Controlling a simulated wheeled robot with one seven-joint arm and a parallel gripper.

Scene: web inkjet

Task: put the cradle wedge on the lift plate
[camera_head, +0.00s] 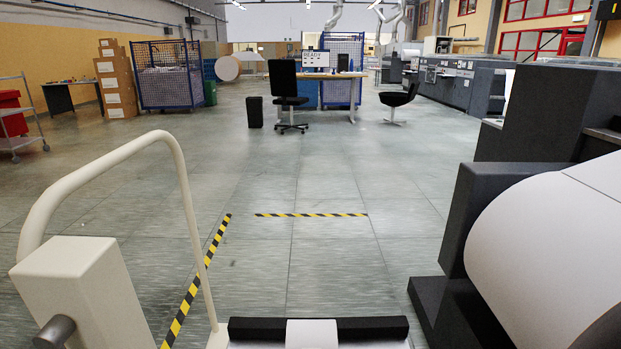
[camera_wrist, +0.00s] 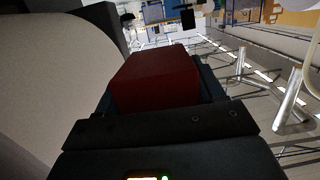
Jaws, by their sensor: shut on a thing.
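The cradle wedge is a dark red block (camera_wrist: 155,80) in the middle of the wrist view. My gripper (camera_wrist: 160,92) is shut on it, with dark fingers along its sides. Neither shows clearly in the head view. At the bottom of the head view is a black bar with a white middle part (camera_head: 312,333); I cannot tell whether this belongs to the lift plate. The lift plate is not clearly visible in either view.
A large white roll (camera_head: 555,255) on a dark stand is at right; it also fills the left of the wrist view (camera_wrist: 50,80). A cream box (camera_head: 85,295) with a tubular handle is at left. Open floor with black-yellow tape (camera_head: 311,215) lies ahead.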

